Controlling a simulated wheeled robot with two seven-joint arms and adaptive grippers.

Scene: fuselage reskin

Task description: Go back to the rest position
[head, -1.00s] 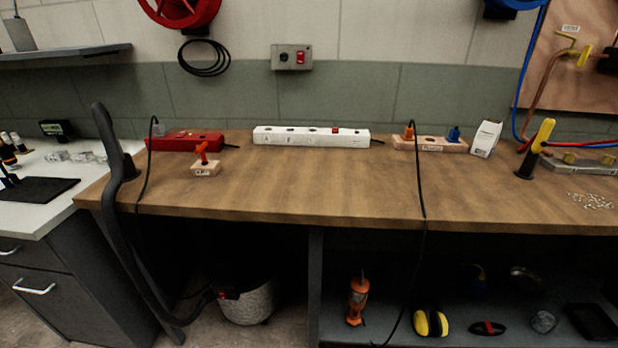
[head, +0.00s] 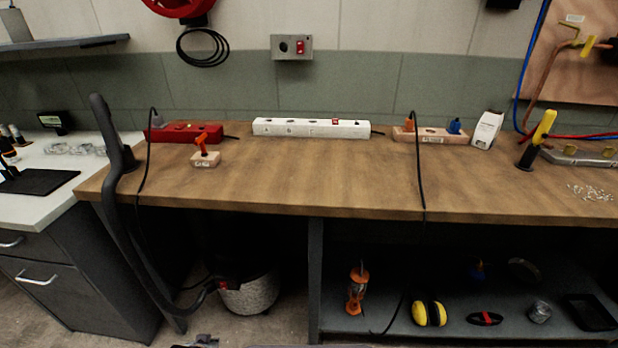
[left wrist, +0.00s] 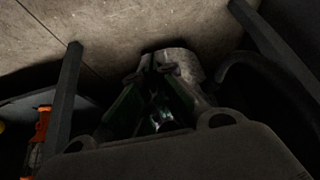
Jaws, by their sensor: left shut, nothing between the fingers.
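My left gripper (left wrist: 162,118) shows in the left wrist view, dark and poorly lit, with its fingers shut and nothing held. It hangs over the floor, apart from the bench. In the head view a small grey part, likely of my left arm, just shows at the bottom edge, left of the middle. My right gripper is in neither view.
A wooden workbench (head: 300,185) spans the head view, with a red power strip (head: 185,133), a white power strip (head: 310,128) and a grey hose (head: 115,150). The bench's middle is clear.

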